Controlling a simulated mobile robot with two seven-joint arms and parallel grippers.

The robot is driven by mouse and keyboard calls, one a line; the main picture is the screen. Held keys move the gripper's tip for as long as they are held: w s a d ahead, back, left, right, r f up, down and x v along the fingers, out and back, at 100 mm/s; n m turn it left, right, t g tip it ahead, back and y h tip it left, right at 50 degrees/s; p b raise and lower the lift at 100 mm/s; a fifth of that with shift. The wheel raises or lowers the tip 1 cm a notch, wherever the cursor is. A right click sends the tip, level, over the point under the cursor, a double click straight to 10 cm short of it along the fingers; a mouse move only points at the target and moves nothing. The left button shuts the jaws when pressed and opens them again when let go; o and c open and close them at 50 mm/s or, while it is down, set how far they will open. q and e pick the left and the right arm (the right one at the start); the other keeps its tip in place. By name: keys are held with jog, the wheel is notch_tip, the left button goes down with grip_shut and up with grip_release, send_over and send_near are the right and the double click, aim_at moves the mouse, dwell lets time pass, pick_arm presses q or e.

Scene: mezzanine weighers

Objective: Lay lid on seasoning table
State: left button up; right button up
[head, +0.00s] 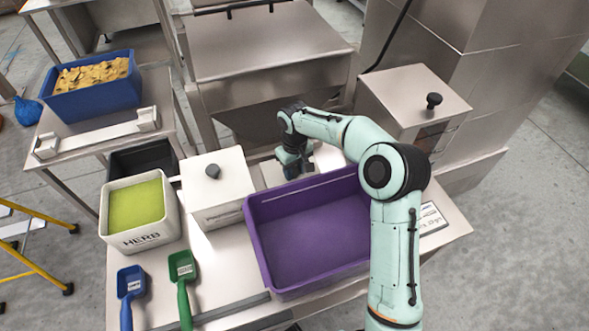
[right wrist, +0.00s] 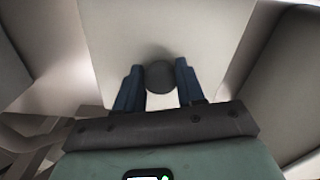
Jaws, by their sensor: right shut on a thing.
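My right gripper (head: 293,168) is at the back of the steel seasoning table (head: 222,262), behind the purple crate. In the right wrist view its blue fingers (right wrist: 159,82) are shut on the round dark knob (right wrist: 160,76) of a pale lid (right wrist: 150,30). In the head view the lid (head: 272,174) shows only partly, behind the crate and around the gripper. I cannot tell whether it touches the tabletop. My left gripper is not in view.
The purple crate (head: 252,232) takes up the table's middle right. A white bin with a knobbed lid (head: 214,180), a HERB bin (head: 141,240), a blue scoop (head: 130,283) and a green scoop (head: 182,267) occupy the left. A knobbed steel cabinet (head: 410,92) stands behind right.

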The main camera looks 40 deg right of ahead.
aim_at(294, 171)
jog(key=shift+f, duration=0.1)
jog(key=o, duration=1.1)
notch_tip(294, 171, up, 12)
jog(key=shift+r+p, duration=0.15)
jog(key=shift+p, duration=0.65)
